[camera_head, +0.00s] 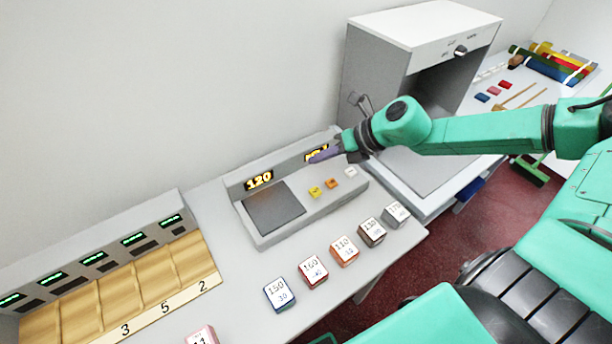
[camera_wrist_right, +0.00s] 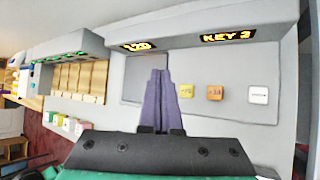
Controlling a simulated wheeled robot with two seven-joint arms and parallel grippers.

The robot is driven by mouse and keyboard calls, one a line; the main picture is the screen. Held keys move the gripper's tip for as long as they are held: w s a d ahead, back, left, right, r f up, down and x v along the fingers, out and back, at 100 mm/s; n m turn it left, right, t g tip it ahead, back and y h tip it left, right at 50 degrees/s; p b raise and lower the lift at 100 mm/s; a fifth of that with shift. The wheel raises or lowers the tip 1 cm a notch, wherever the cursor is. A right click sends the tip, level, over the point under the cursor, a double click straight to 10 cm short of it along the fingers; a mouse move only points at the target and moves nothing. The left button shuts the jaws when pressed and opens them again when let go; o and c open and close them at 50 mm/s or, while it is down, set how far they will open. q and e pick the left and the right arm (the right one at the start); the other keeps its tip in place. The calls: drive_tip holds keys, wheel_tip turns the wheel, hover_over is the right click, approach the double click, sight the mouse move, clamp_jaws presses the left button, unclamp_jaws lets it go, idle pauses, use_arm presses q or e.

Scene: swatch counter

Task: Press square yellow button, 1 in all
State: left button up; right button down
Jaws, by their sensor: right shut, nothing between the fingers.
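The square yellow button (camera_head: 315,193) is on the sloped top of a grey console (camera_head: 290,218), nearest the dark square pad. It also shows in the right wrist view (camera_wrist_right: 186,91), just right of the fingers. An orange button (camera_head: 332,183) and a white button (camera_head: 350,172) follow it to the right. My right gripper (camera_head: 310,159) is shut and empty, its purple fingers over the console's back part, in front of the right display. In the wrist view its tips lie over the pad's right edge, apart from the buttons as far as I can tell. My left gripper is out of view.
Several numbered blocks (camera_head: 344,250) stand along the counter's front edge. A row of wooden bins (camera_head: 130,290) is at left. A white-topped grey machine (camera_head: 410,50) stands behind right.

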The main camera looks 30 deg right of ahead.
drive_tip(key=s, duration=0.1)
drive_tip(key=b, duration=0.7)
hover_over(319, 193)
wheel_tip(319, 193, down, 8)
drive_tip(key=shift+r, duration=0.15)
drive_tip(key=shift+f+b, duration=0.45)
drive_tip(key=shift+f, duration=0.05)
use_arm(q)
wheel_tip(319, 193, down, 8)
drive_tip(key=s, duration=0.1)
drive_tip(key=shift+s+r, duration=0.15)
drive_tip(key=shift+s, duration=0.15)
use_arm(e)
drive_tip(key=shift+r, duration=0.1)
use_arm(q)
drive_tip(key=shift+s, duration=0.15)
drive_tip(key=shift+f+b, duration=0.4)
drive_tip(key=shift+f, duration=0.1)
use_arm(e)
drive_tip(key=shift+f, duration=0.4)
